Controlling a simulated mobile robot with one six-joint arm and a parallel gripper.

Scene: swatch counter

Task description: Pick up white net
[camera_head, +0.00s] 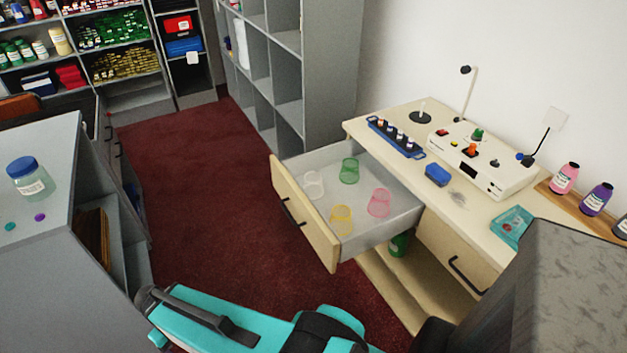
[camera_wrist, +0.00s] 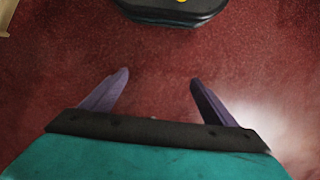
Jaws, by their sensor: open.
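The white net (camera_head: 314,184) is a small pale mesh cup at the left side of the open drawer (camera_head: 285,204). A green net (camera_head: 349,171), a yellow net (camera_head: 341,220) and a pink net (camera_head: 379,203) stand apart from it in the same drawer. My gripper (camera_wrist: 159,78) is open and empty in the wrist view, with its two fingers spread above the red floor. No net shows in the wrist view. My teal arm crosses the bottom of the head view, below the drawer; the fingertips do not show there.
The drawer juts from a cream desk (camera_head: 455,200) bearing a white device (camera_head: 482,158), a blue rack (camera_head: 395,137) and a blue block (camera_head: 437,175). A grey counter with a jar (camera_head: 30,179) stands left. Red carpet (camera_head: 215,200) lies clear between. A grey block stands lower right.

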